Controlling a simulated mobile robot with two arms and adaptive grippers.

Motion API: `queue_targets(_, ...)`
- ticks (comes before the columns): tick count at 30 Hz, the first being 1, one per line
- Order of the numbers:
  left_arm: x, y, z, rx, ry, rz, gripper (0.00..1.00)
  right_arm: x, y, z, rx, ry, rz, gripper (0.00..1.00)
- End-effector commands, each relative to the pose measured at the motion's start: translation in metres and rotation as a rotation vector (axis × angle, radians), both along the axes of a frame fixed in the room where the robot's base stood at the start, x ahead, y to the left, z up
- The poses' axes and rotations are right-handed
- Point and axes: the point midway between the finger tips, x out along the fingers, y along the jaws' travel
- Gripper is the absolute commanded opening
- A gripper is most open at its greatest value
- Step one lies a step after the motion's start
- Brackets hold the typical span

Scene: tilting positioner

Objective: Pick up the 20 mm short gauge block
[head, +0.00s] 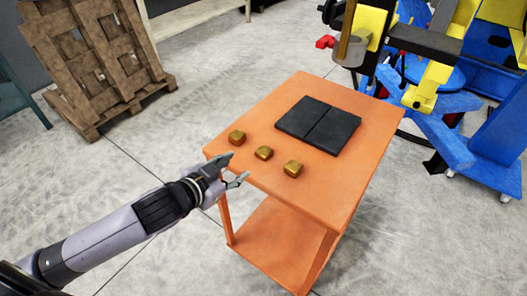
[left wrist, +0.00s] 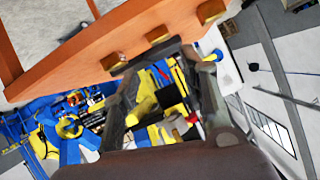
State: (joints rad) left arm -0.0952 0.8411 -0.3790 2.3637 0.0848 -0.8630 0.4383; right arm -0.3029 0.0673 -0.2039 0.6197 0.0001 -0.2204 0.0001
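Three small brass blocks stand in a row along the near-left edge of the orange table top: a left block (head: 237,137), a middle block (head: 264,153) and a right block (head: 292,169). They look much alike, and I cannot tell which is the 20 mm short one. My left gripper (head: 238,167) is open and empty, just off the table's near-left edge, close to the left and middle blocks. In the left wrist view, its spread fingers (left wrist: 158,62) show with brass blocks (left wrist: 113,61) (left wrist: 157,35) (left wrist: 210,11) beyond. My right gripper is not in view.
Two dark plates (head: 318,125) lie side by side on the orange table (head: 362,103), behind the blocks. A blue and yellow positioner machine (head: 455,115) stands behind right. Wooden pallets (head: 88,60) lean at back left. Floor around the table's left side is clear.

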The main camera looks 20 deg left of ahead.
Motion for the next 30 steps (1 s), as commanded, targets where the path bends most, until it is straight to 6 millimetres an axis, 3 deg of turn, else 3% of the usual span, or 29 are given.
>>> queue_targets(9, 0.058, -0.015, -0.028, 0.0, -0.001, 0.001, 0.4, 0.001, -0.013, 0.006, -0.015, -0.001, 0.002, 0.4)
queue_targets(30, 0.114, -0.032, -0.061, 0.002, 0.002, 0.0, 0.4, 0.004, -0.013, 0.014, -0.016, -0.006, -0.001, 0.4)
